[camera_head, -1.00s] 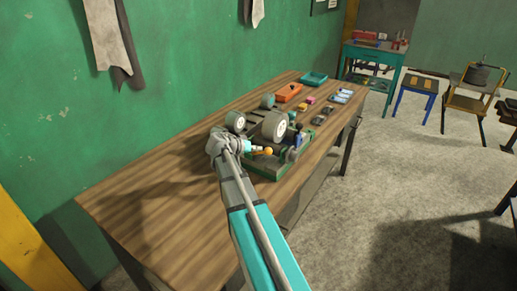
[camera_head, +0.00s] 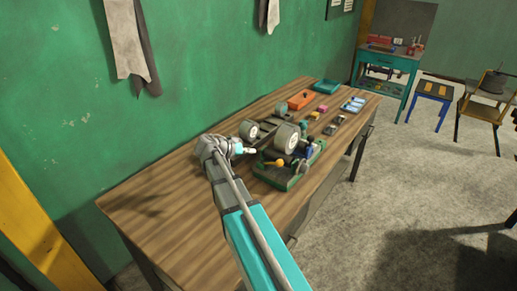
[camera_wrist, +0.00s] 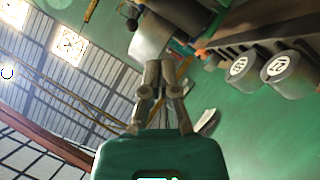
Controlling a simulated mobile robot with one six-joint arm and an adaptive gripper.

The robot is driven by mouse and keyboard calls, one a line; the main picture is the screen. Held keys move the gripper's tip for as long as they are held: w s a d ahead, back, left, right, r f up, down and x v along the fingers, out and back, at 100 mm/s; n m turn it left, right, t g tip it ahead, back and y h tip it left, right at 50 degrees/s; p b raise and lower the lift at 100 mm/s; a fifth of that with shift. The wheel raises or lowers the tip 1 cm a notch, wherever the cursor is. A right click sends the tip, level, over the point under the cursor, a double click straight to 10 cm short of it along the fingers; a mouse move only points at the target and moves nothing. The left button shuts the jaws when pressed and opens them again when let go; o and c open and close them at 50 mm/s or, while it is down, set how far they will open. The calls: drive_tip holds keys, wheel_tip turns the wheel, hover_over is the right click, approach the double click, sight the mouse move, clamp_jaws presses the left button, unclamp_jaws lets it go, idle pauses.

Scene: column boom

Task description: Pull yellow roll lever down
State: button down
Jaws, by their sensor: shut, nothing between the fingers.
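The yellow roll lever (camera_head: 279,163) has a round yellow-orange knob and sits on the near left part of the green-based roller machine (camera_head: 290,181) on the workbench. In the head view it leans close to flat, though its exact angle is hard to tell. My gripper (camera_head: 251,151) is just left of the knob and slightly higher in the picture, with a visible gap between them. In the wrist view my gripper (camera_wrist: 160,72) has its fingers together with nothing between them. I cannot make out the yellow lever clearly in that view.
Pale rollers (camera_head: 287,138) stand behind the lever, and a blue-handled lever (camera_head: 309,152) is to its right. An orange tray (camera_head: 301,100), a teal tray (camera_head: 327,86) and small blocks lie farther back. The near left of the wooden bench (camera_head: 160,200) is clear.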

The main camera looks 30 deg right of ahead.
drive_tip(key=shift+p+v, duration=0.35)
drive_tip(key=shift+v, duration=0.85)
drive_tip(key=shift+s, duration=0.1)
drive_tip(key=s+a+f+n+y, duration=0.5)
drive_tip(key=s+a, duration=0.3)
drive_tip(key=a, duration=0.3)
drive_tip(key=s+a+f+n+y, duration=0.4)
drive_tip(key=s+a+y, duration=0.3)
drive_tip(key=a, duration=0.4)
drive_tip(key=shift+s+a+f+n+y, duration=0.3)
drive_tip(key=shift+s+a+f+n, duration=0.1)
drive_tip(key=shift+s+f, duration=0.2)
